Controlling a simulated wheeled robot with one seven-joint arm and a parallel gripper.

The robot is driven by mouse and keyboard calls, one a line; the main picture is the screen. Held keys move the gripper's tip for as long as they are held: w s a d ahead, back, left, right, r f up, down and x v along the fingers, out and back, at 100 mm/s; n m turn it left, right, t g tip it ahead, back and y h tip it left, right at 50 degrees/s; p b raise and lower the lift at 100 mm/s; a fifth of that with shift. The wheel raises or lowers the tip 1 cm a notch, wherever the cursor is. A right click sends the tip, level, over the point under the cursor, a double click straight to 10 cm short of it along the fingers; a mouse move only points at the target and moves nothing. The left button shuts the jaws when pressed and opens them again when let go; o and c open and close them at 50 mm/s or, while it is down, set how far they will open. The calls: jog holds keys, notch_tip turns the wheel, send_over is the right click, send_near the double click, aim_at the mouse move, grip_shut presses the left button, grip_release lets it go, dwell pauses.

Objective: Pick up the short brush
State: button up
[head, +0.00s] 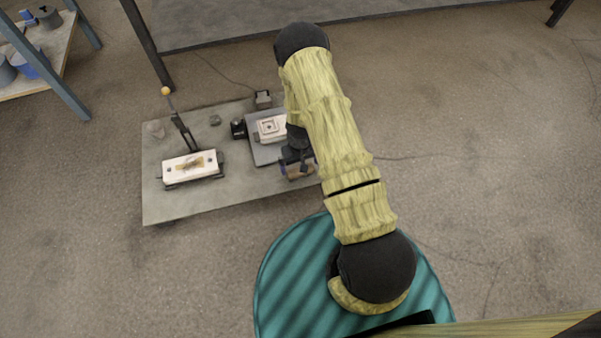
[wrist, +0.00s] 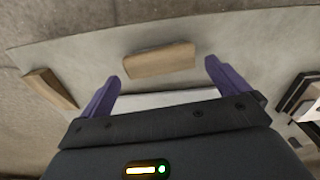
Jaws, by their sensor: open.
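No bristles can be made out in either view, so I cannot tell for sure which piece is the short brush. A tan wooden block-like piece (wrist: 160,60) lies on the grey board in the wrist view, just ahead of and between my fingertips. A second, similar wooden piece (wrist: 50,88) lies to the left, outside the left finger. My gripper (wrist: 162,72) is open, its two purple fingers apart with nothing held. In the head view my gripper (head: 298,157) is over the right part of the board, partly hidden by my arm, with a brownish piece (head: 300,172) by it.
The grey board (head: 160,208) lies on the floor. The board's front left is clear.

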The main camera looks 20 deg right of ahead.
notch_tip(320, 180, down, 5)
jog(key=b, duration=0.3)
jog(key=shift+r, duration=0.3)
jog(key=c, duration=0.7)
